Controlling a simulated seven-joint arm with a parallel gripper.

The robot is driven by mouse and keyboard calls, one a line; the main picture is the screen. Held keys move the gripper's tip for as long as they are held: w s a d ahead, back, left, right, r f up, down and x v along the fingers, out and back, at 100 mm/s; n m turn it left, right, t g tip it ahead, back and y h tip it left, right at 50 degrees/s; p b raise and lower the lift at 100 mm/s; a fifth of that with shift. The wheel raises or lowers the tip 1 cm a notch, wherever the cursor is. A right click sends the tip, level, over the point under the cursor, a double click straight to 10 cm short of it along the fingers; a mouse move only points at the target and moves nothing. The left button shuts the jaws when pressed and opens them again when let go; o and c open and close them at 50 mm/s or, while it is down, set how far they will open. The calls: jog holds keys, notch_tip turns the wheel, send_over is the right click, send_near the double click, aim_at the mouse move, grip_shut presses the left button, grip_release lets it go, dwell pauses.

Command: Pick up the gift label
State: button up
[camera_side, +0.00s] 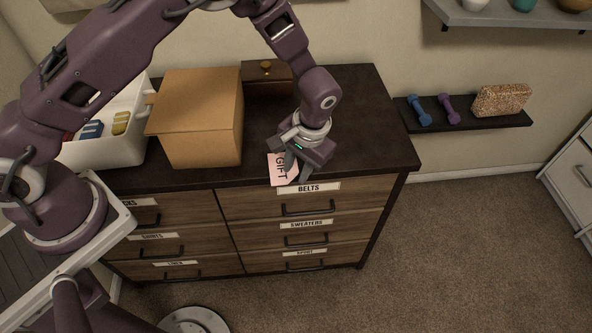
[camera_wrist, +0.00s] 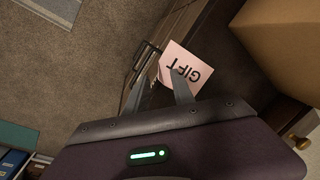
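The gift label (camera_side: 278,172) is a flat pale pink tag with the dark word GIFT. It lies at the front edge of the dresser top (camera_side: 352,120) and seems to stick out past it. The label also shows in the wrist view (camera_wrist: 183,63), just beyond the fingertips. My gripper (camera_side: 296,171) points down at the label and covers part of it in the side view. In the wrist view its two fingers (camera_wrist: 157,80) stand apart, one overlapping the label. I cannot tell whether they touch it.
A cardboard box (camera_side: 200,115) stands left of the label on the dresser. A white bin (camera_side: 112,140) with colored items is further left. A small dark box with a brass knob (camera_side: 266,72) is behind. The right part of the top is clear. Dumbbells (camera_side: 449,108) lie on a wall shelf.

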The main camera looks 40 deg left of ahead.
jog(key=r, duration=0.2)
jog(key=d+r, duration=0.1)
jog(key=r, duration=0.2)
jog(key=shift+r, duration=0.3)
jog(key=s+a+r+t+h, duration=0.1)
jog(key=s+a+r, duration=0.15)
jog(key=r, duration=0.45)
jog(key=s+a+r+t, duration=0.1)
jog(key=s+a+r, duration=0.15)
jog(key=r, duration=0.45)
jog(key=s+a+r+h, duration=0.1)
jog(key=s+a+r, duration=0.15)
jog(key=r, duration=0.45)
jog(key=s+a+r+t, duration=0.1)
jog(key=s+a+r, duration=0.1)
jog(key=s, duration=0.6)
jog(key=s+a+r+t, duration=0.2)
jog(key=s, duration=0.6)
jog(key=shift+s+r+t, duration=0.2)
jog(key=shift+s+t, duration=0.1)
jog(key=shift+w+m, duration=0.1)
jog(key=shift+m, duration=0.2)
jog(key=shift+c, duration=0.2)
